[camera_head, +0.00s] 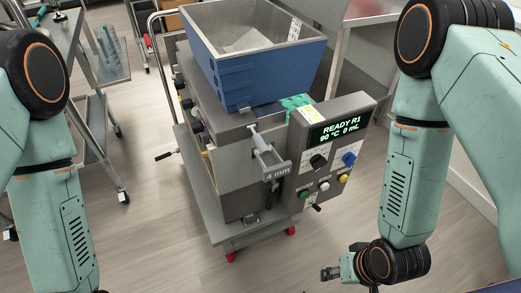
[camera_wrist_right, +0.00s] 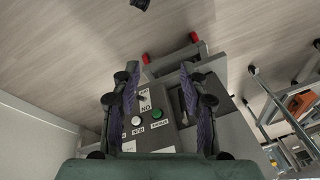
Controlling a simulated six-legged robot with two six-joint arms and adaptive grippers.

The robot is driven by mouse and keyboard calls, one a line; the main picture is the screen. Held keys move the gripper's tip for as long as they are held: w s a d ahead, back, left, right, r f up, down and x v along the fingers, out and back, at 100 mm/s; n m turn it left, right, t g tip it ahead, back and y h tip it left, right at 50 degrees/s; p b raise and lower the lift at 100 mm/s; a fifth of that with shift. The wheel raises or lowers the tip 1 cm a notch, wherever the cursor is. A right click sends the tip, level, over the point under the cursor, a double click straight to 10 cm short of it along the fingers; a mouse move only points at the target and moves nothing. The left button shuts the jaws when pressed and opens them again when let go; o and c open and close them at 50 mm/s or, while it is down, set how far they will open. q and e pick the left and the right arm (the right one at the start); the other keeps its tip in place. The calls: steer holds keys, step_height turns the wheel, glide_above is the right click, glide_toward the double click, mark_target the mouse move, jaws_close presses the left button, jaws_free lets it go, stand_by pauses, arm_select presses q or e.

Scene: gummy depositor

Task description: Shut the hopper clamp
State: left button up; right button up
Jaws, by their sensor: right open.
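The grey depositor (camera_head: 227,178) stands on a wheeled cart with the blue hopper (camera_head: 262,75) on top. A metal bar with a grey block marked "4 mm" (camera_head: 277,171) sticks out of its front below the hopper; I cannot tell whether this is the hopper clamp. A teal patch (camera_head: 296,101) lies at the hopper's lower right corner. My right gripper (camera_head: 328,273) is low, right of the depositor and apart from it. In the right wrist view its fingers (camera_wrist_right: 159,85) are spread and empty, with the control panel beyond them. My left gripper is out of view.
The control panel (camera_head: 334,155) reads "READY R1, 90 °C 0 mL" and carries several coloured knobs and buttons. The cart's red-wheeled base (camera_head: 245,229) stands on the floor. A steel table (camera_head: 367,12) stands behind right, and a trolley (camera_head: 95,120) at left. The floor in front is clear.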

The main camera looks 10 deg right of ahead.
steer(key=w+a+m+t+y+b, duration=0.1)
steer(key=w+a+t+y+b, duration=0.2)
steer(key=w, duration=0.8)
steer(key=t+y+b, duration=0.2)
steer(key=y+b, duration=0.6)
steer(key=y, duration=0.3)
glide_toward(261, 145)
steer(key=w+a+f, duration=0.2)
steer(key=x, duration=0.2)
steer(key=b+x, duration=0.1)
steer(key=x, duration=0.3)
steer(key=shift+w+a+r+b, duration=0.1)
steer(key=shift+a+r+b, duration=0.1)
steer(key=shift+r+b, duration=0.15)
steer(key=shift+w+a, duration=0.25)
steer(key=shift+a, duration=0.25)
jaws_close()
